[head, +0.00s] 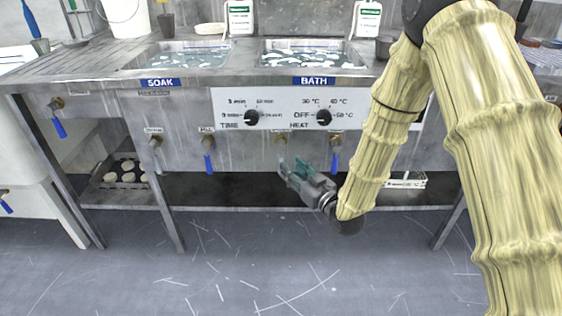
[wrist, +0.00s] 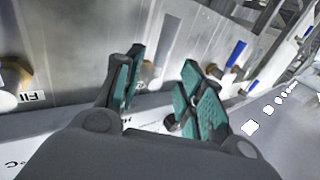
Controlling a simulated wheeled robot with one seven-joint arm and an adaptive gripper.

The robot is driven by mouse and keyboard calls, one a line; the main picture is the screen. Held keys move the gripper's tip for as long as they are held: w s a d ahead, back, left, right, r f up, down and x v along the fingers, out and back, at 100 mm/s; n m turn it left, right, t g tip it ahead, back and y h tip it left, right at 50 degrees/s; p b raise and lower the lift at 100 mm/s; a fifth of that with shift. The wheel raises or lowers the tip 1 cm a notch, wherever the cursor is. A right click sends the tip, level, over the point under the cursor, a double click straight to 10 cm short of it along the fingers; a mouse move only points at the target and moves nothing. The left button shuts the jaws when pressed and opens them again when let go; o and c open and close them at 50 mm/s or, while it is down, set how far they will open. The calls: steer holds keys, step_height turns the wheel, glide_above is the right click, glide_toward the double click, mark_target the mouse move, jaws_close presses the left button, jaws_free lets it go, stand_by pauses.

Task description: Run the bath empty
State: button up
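The bath basin (head: 318,58), labelled BATH, holds water with white pieces at its surface. Below its panel, a brass tap (head: 281,138) sits just above my gripper (head: 297,170); its handle and label are hard to make out. To its right is a brass tap with a blue lever (head: 335,160) hanging down. In the wrist view my gripper (wrist: 160,85) has its teal-padded fingers apart with nothing held. A brass fitting (wrist: 147,72) shows beyond the gap, partly behind the left finger; I cannot tell whether they touch.
The soak basin (head: 190,60) stands to the left, with a blue-lever tap (head: 208,160) and a brass tap (head: 155,141) below. TIME (head: 252,117) and HEAT (head: 324,117) dials are above my gripper. A lower shelf (head: 235,190) runs beneath. The floor in front is clear.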

mark_target(283, 160)
steer(key=shift+b+x, duration=0.8)
steer(key=shift+x, duration=2.8)
steer(key=shift+c, duration=0.5)
jaws_close()
